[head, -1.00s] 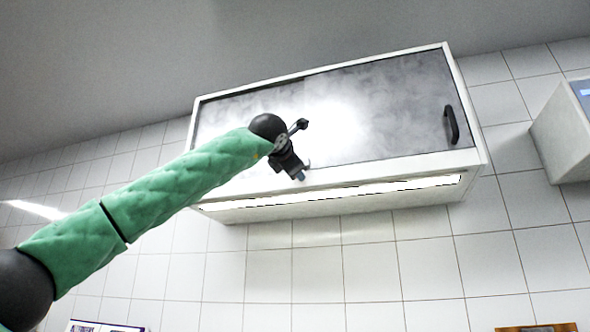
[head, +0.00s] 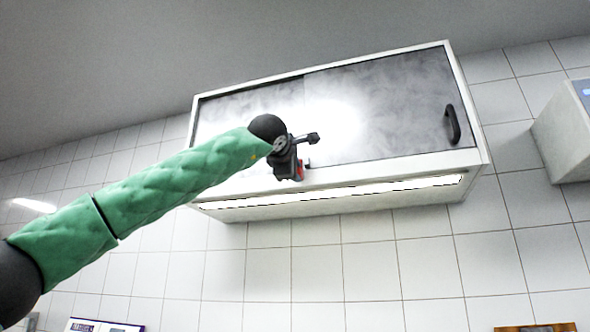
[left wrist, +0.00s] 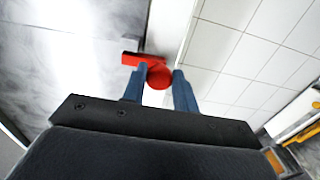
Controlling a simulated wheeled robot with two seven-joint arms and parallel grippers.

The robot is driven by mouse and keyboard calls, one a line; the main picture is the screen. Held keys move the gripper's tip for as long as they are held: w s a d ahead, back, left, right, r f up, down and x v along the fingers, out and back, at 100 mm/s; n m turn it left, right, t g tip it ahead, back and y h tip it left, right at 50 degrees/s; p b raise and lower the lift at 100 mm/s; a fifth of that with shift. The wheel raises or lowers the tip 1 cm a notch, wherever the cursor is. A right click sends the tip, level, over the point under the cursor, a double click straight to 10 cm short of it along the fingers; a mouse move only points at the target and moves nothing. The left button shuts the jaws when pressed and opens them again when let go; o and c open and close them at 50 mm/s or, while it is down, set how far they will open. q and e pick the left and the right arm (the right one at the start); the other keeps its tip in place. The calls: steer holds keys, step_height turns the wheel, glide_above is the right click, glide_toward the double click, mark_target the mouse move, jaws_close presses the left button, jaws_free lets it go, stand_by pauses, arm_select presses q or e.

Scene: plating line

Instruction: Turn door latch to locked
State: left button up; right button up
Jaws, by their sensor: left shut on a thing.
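The door latch (left wrist: 138,60) is red, with a flat bar and a round part, and sits on the white lower frame of the wall cabinet. In the left wrist view my left gripper (left wrist: 160,74) has its two blue fingers on either side of the round part, shut on the latch. The bar sticks out past the fingers toward the upper left, along the door side. In the head view my left gripper (head: 297,177) is at the cabinet's lower edge and covers most of the latch; only a bit of red shows. My right gripper is not in view.
The wall cabinet (head: 478,158) has grey sliding doors (head: 390,105) and a black handle (head: 452,125) at the right. A lit strip (head: 350,188) runs along its underside. A white box (head: 565,135) hangs at the right.

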arm_select(q)
steer(key=shift+f, duration=0.1)
stand_by(0.3)
steer(key=o, duration=0.8)
steer(key=shift+o, duration=0.7)
steer(key=shift+s, duration=0.1)
